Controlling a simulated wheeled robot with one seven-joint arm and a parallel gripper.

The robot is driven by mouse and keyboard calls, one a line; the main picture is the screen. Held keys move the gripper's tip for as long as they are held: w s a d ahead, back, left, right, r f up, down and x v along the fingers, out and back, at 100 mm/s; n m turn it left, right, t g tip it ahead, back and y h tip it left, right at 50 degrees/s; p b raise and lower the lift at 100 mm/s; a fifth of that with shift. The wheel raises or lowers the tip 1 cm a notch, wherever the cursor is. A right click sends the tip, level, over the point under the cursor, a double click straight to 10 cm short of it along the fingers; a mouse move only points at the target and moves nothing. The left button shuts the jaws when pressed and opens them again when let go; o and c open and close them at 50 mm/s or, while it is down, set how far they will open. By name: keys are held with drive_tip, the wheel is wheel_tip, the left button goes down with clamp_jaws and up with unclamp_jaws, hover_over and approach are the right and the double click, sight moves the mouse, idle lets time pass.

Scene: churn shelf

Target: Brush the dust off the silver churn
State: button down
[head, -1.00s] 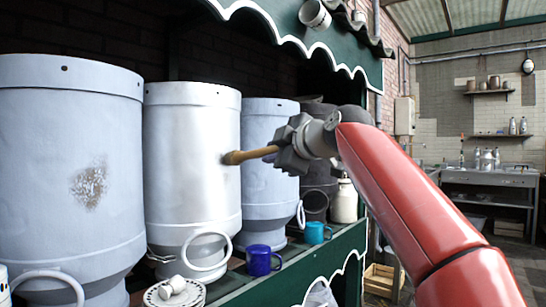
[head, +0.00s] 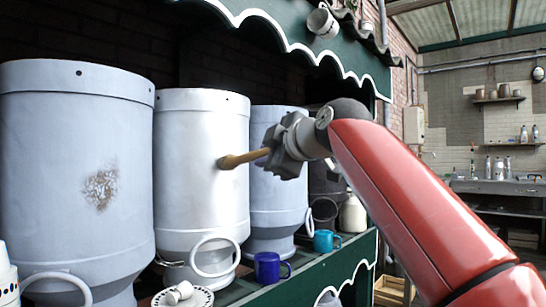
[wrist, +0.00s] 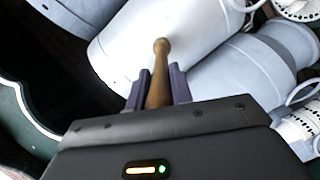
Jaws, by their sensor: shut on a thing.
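The silver churn (head: 190,130) stands in the middle of the row in the head view, bright and upright. It also shows in the wrist view (wrist: 120,40). My gripper (head: 272,153) is right of it, in front of the blue-grey churn, shut on a wooden-handled brush (head: 245,158). The handle (wrist: 158,80) lies between the fingers in the wrist view. The brush's far end is at the right part of the silver churn's front; I cannot tell whether it touches. I see no clear dust patch on the silver churn.
A blue-grey churn (head: 60,140) at left bears a dusty patch (head: 101,187). Another blue-grey churn (head: 275,205) is at right. Blue (head: 267,267) and teal (head: 323,241) mugs and a plate (head: 200,298) stand on the green shelf ledge. A scalloped awning (head: 290,25) hangs above.

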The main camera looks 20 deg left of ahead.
drive_tip(key=shift+s+a, duration=0.25)
drive_tip(key=shift+s, duration=0.3)
drive_tip(key=shift+s+a, duration=0.25)
drive_tip(key=shift+s, duration=0.3)
drive_tip(key=shift+d, duration=0.1)
drive_tip(key=shift+s+d+b, duration=0.35)
drive_tip(key=shift+d+b, duration=0.25)
drive_tip(key=shift+d, duration=0.3)
drive_tip(key=shift+s+d+b, duration=0.4)
drive_tip(key=shift+d+b, duration=0.15)
drive_tip(key=shift+d, duration=0.35)
drive_tip(key=shift+s+d+b, duration=0.35)
drive_tip(key=shift+d+b, duration=0.25)
drive_tip(key=shift+d, duration=0.4)
drive_tip(key=d, duration=0.1)
drive_tip(key=s+d+b, duration=0.1)
drive_tip(key=shift+d, duration=0.3)
